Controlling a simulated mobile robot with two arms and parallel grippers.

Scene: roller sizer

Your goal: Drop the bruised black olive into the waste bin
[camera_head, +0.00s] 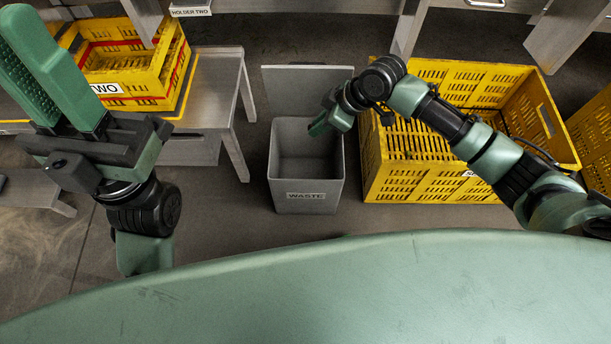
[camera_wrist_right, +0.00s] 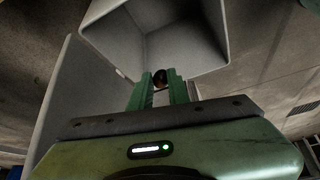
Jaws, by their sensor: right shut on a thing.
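The olive (camera_wrist_right: 160,77) is a small dark round thing between the fingertips of my right gripper (camera_wrist_right: 161,84) in the right wrist view. The gripper is shut on it. Its bruise is too small to make out. In the head view my right gripper (camera_head: 319,126) is at the upper part of the open grey waste bin (camera_head: 305,196), over its right side; the olive is hidden there. In the wrist view the waste bin (camera_wrist_right: 120,52) opens just beyond the fingertips. My left gripper (camera_head: 60,80) is raised at the far left, away from the bin; its finger gap is unclear.
A large yellow crate (camera_head: 400,185) stands right of the bin. A grey panel (camera_head: 290,78) stands behind the bin. At left a metal table (camera_head: 215,90) bears a yellow crate marked TWO (camera_head: 155,98). Floor shows between table and bin.

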